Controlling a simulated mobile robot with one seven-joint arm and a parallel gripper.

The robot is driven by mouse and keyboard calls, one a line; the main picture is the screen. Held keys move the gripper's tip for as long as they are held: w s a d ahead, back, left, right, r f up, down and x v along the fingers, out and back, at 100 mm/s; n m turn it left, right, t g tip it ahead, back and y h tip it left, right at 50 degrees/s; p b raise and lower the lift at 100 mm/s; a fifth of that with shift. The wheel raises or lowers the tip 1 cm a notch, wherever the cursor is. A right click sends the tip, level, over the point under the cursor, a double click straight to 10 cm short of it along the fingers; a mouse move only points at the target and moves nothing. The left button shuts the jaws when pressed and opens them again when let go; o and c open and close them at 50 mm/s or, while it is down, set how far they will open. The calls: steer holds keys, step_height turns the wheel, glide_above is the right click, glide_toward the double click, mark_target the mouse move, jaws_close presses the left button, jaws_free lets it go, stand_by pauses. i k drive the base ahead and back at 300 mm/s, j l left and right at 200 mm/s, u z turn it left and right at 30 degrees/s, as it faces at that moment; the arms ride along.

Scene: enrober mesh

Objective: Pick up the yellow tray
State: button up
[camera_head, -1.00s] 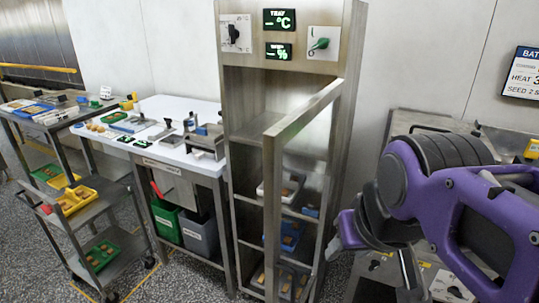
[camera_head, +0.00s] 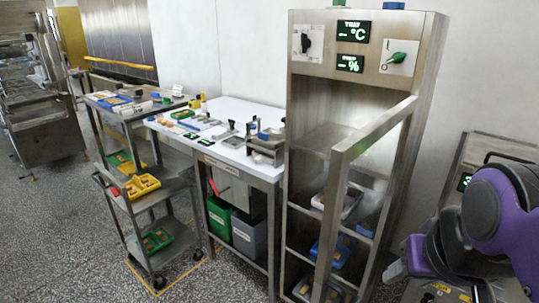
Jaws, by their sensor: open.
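My gripper (camera_head: 437,283) is at the lower right, partly cut off by the frame edge. It is open, with nothing seen between its fingers. It is far to the right of the tray, with the steel cabinet and the white-topped table between them.
The cart (camera_head: 176,186) also carries green trays (camera_head: 156,240). The steel cabinet (camera_head: 306,164) has its door frame standing open toward me. Green and grey bins (camera_head: 249,236) stand under the white table (camera_head: 236,162). Speckled floor (camera_head: 60,225) is clear at the left.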

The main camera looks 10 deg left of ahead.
mark_target(137, 187)
steer(key=k, duration=0.2)
steer(key=k+u, duration=0.25)
steer(key=k+j+u, duration=0.1)
steer(key=u, duration=1.5)
steer(key=i+u, duration=0.15)
steer(key=i, duration=0.9)
steer(key=i+z, duration=0.2)
steer(key=i, duration=0.95)
steer(key=i+z, duration=0.35)
steer(key=i, duration=0.15)
steer(key=i+z, duration=0.4)
steer(key=i, duration=0.1)
